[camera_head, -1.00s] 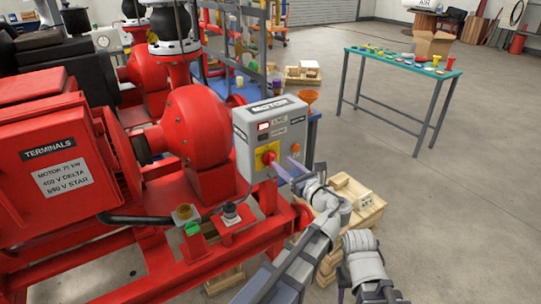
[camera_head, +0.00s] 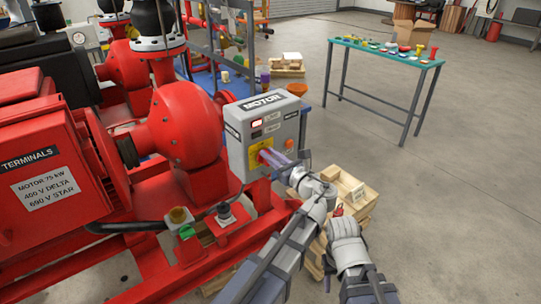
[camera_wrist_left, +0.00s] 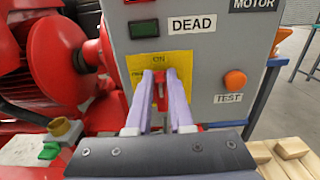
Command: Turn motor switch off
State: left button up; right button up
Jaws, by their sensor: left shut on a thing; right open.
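The grey motor switch box (camera_head: 234,155) stands beside the red pump, with a yellow plate (camera_wrist_left: 185,68) on its front. In the left wrist view, the red switch handle (camera_wrist_left: 160,90) stands upright below the word ON. My left gripper (camera_head: 273,157) is at the plate, its pale purple fingers shut on the handle. In the left wrist view the gripper (camera_wrist_left: 164,86) hides part of the handle and plate. A red lamp (camera_head: 257,122) is lit on the box, and the green lamp (camera_wrist_left: 144,29) beside DEAD looks dark. My right gripper's fingers do not show.
An orange test button (camera_wrist_left: 235,79) sits right of the switch. A wooden pallet (camera_head: 350,222) with blocks stands on the right, beside my arms. The red pump (camera_head: 185,130) and motor (camera_head: 40,175) fill the left. A green-topped table (camera_head: 375,50) stands farther back, with open floor before it.

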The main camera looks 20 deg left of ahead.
aim_at(258, 160)
pick_arm(q)
jog(key=shift+n, duration=0.3)
grip_shut()
jog(key=n, duration=0.4)
jog(key=s+a+f+n+b, duration=0.1)
jog(key=n, duration=0.3)
jog(key=s+n, duration=0.1)
jog(key=n, duration=0.3)
jog(key=shift+a+f+n+b, duration=0.2)
jog(key=shift+f+n+b, duration=0.15)
jog(key=shift+n, duration=0.05)
jog(key=shift+f+n+b, duration=0.2)
jog(key=shift+f+n, duration=0.05)
jog(key=shift+n, duration=0.85)
jog(key=shift+f+n+b, duration=0.2)
jog(key=shift+n, duration=0.9)
jog(key=o, duration=0.7)
grip_release()
jog(key=shift+o, duration=0.2)
jog(key=shift+s, duration=0.1)
